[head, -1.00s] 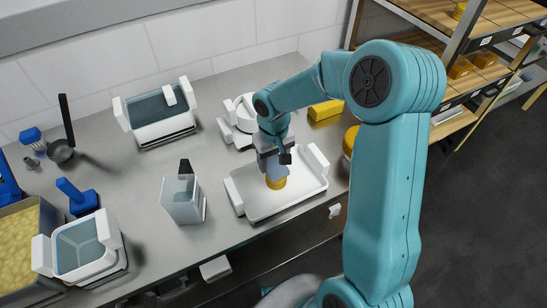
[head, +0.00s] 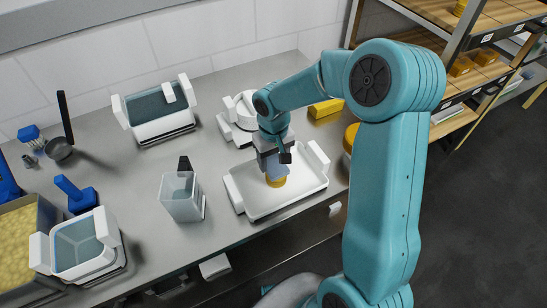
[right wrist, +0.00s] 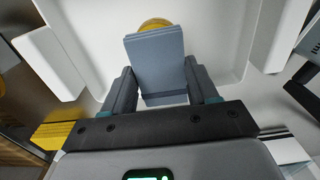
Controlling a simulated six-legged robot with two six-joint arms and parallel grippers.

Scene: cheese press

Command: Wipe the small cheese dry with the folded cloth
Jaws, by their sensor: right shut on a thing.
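The small cheese (head: 276,181) is a yellow round standing in a white tray (head: 262,210) with raised white handles. The folded cloth (head: 277,168) is blue-grey and lies against the top of the cheese in the head view. My right gripper (head: 274,157) is shut on the cloth, above the tray. In the right wrist view the cloth (right wrist: 158,68) sits between the two fingers and hides most of the cheese (right wrist: 155,24). I cannot tell how firmly the cloth touches the cheese. My left gripper is not in view.
A clear jug (head: 181,197) stands left of the tray. A white press part (head: 239,112) and a yellow block (head: 325,108) are behind it. Tubs with white handles (head: 160,110) stand further left. The counter between the jug and back tub is clear.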

